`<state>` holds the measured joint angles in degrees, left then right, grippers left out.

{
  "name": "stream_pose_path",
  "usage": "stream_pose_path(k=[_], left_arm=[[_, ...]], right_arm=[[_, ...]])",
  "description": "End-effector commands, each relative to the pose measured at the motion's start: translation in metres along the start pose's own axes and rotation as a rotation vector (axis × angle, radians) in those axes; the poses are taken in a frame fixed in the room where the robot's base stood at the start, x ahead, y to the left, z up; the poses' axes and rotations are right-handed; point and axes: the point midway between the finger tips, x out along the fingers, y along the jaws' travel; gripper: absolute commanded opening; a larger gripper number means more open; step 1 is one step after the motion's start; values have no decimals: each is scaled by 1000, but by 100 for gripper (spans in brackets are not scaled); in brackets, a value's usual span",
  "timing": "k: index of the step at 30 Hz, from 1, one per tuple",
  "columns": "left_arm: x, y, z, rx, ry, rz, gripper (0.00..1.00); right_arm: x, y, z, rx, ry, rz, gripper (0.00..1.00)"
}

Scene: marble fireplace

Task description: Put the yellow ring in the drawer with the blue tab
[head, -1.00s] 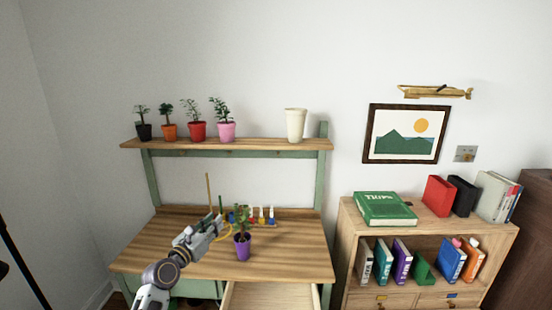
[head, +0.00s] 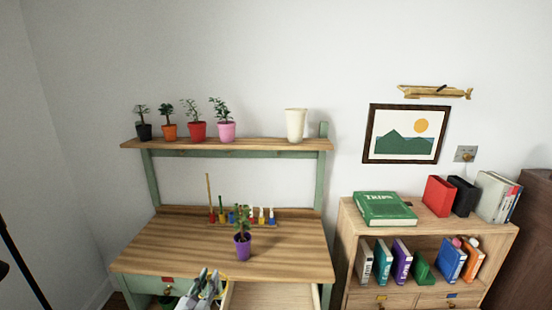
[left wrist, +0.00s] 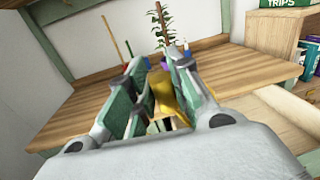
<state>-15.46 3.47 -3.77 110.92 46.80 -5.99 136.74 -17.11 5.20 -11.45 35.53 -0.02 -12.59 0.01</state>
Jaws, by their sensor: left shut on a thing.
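My left gripper (head: 207,280) is at the desk's front edge, left of a pulled-out drawer (head: 262,296). In the left wrist view its jaws (left wrist: 155,90) are shut on the yellow ring (left wrist: 165,92), part of which shows between the fingers. The drawer's front is out of frame in the head view, so I cannot tell its tab colour. A small blue tab (head: 452,296) shows on the bookcase's lower right drawer. My right gripper is not in view.
A purple potted plant (head: 242,245) stands on the desk (head: 180,240) near its front. A rack with coloured pegs (head: 245,217) stands behind it. The desk's left drawer (head: 140,284) has a red tab. A bookcase (head: 345,235) stands to the right.

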Motion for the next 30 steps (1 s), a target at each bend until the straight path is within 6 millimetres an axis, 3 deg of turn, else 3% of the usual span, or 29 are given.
stream_pose_path(k=[8, 16, 21, 30], left_arm=[[-41, -4, -28, 3, 9, 66, 8], [-78, -5, -46, 12, 15, 128, 8], [-90, -5, -51, 17, 16, 151, 8], [-94, -5, -52, 18, 16, 157, 8]], right_arm=[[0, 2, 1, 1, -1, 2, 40], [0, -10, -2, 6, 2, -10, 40], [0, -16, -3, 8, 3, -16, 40], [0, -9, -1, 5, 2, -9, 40]])
